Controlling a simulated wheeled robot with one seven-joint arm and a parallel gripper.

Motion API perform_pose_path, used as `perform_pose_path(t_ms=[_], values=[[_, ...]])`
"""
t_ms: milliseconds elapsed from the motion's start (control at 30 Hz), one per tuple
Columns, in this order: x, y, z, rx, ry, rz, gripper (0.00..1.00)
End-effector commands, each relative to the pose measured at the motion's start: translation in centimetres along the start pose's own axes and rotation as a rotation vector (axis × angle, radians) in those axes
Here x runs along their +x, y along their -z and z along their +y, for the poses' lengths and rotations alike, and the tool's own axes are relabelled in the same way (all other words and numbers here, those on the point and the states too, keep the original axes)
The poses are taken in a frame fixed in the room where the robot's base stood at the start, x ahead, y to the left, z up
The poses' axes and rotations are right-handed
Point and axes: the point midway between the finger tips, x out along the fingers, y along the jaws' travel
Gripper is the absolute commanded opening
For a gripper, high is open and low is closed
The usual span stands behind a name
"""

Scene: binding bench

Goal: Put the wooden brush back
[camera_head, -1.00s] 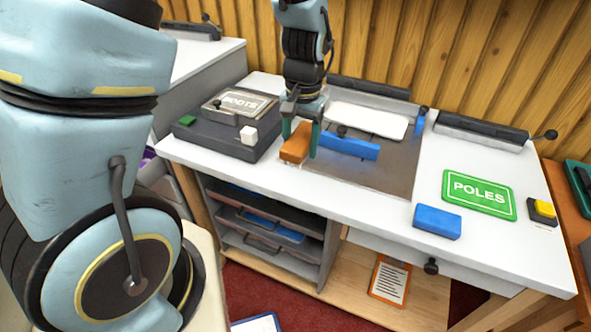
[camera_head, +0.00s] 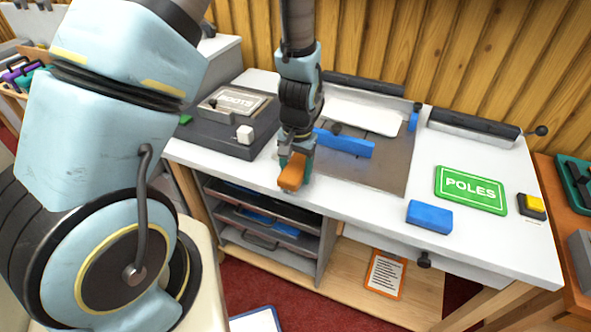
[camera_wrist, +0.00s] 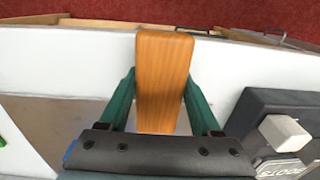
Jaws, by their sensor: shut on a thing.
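The wooden brush (camera_head: 292,174) is an orange-brown block between the fingers of my gripper (camera_head: 296,160), over the front part of the white bench top. In the wrist view the brush (camera_wrist: 162,80) points away from the wrist, with a green finger of my gripper (camera_wrist: 160,105) on each side. My gripper is shut on it. Its bristles are hardly visible from here. I cannot tell whether its underside touches the bench.
A dark box with a "BOOTS" plate (camera_head: 237,101) stands left of my gripper. A blue bar (camera_head: 344,143) lies on the grey board (camera_head: 385,178) to the right. A blue block (camera_head: 429,217) and a green "POLES" sign (camera_head: 471,190) lie farther right. Shelves (camera_head: 262,222) are below.

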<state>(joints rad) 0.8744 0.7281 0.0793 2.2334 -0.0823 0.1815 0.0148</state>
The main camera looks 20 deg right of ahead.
Motion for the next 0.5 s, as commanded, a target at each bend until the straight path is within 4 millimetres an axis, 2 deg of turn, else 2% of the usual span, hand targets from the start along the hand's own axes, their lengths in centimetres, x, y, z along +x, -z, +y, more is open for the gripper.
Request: perform_pose_path(t_ms=[200,233,500], values=[[0.62,-0.01,0.02,0.0,0.0,0.0,0.0],[0.53,-0.01,0.02,0.0,0.0,0.0,0.67],[0.47,-0.02,0.02,0.0,0.0,-0.001,0.95]])
